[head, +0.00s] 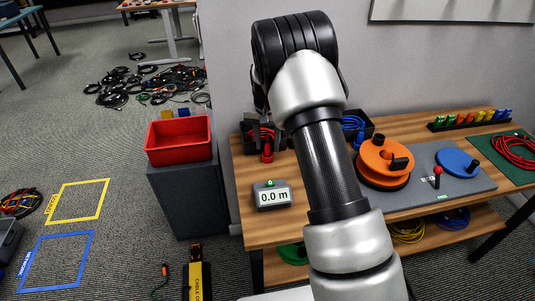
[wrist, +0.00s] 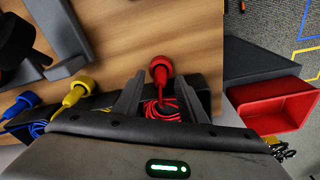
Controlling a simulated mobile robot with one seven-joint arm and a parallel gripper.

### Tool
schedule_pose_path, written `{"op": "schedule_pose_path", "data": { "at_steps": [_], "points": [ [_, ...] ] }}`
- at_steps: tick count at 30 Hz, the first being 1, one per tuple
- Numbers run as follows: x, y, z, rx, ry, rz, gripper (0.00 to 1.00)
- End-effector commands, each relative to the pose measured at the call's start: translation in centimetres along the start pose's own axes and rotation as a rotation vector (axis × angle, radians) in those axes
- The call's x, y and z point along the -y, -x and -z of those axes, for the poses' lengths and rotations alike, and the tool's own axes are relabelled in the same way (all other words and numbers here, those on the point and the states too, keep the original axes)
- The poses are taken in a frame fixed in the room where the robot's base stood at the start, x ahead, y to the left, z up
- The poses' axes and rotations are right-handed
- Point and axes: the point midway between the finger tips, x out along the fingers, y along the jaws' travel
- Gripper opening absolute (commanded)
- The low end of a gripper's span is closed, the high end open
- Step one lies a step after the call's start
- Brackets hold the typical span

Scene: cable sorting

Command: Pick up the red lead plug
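The red lead plug (wrist: 160,68) shows in the wrist view, with its red cable (wrist: 163,108) coiled in a black holder behind it. In the head view the red plug (head: 267,153) hangs at the front of the holder, near the left end of the wooden bench (head: 310,225). My gripper (wrist: 163,84) is open, its two dark fingers on either side of the red lead. The plug's head lies just beyond the fingertips. I cannot tell whether either finger touches the lead. In the head view my arm partly hides this area.
A yellow plug (wrist: 80,85) and a blue plug (wrist: 28,98) sit beside the red one. A red bin (head: 180,139) stands on a dark cabinet left of the bench. A 0.0 m meter (head: 272,195) and an orange reel (head: 384,160) are on the bench.

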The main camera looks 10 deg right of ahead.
Motion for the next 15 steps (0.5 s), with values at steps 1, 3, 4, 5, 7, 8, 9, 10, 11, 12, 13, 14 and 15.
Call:
{"op": "schedule_pose_path", "data": {
  "at_steps": [1,3,4,5,7,8,9,10,11,12,13,14,15],
  "points": [
    [0.04,-0.96,-0.08,0.001,0.001,0.0,0.38],
    [0.05,-1.48,-0.06,0.001,0.001,0.0,0.38],
    [0.06,-1.56,-0.04,0.0,0.001,0.0,0.38],
    [0.06,-1.58,-0.03,0.0,0.001,0.001,0.38],
    [0.07,-1.52,-0.02,0.0,0.001,0.001,0.38],
    [0.06,-1.52,-0.02,0.0,0.001,0.001,0.38],
    [0.06,-1.52,-0.02,0.0,0.001,0.0,0.38],
    [0.06,-1.52,-0.03,0.0,0.001,0.0,0.36],
    [0.06,-1.52,-0.03,0.0,0.001,0.0,0.31],
    [0.06,-1.52,-0.03,0.0,0.001,0.0,0.25],
    [0.05,-1.52,-0.03,0.0,0.001,0.0,0.2],
    [0.05,-1.52,-0.04,0.0,0.001,0.0,0.14],
    [0.05,-1.52,-0.04,0.0,0.001,0.0,0.08]
  ]
}}
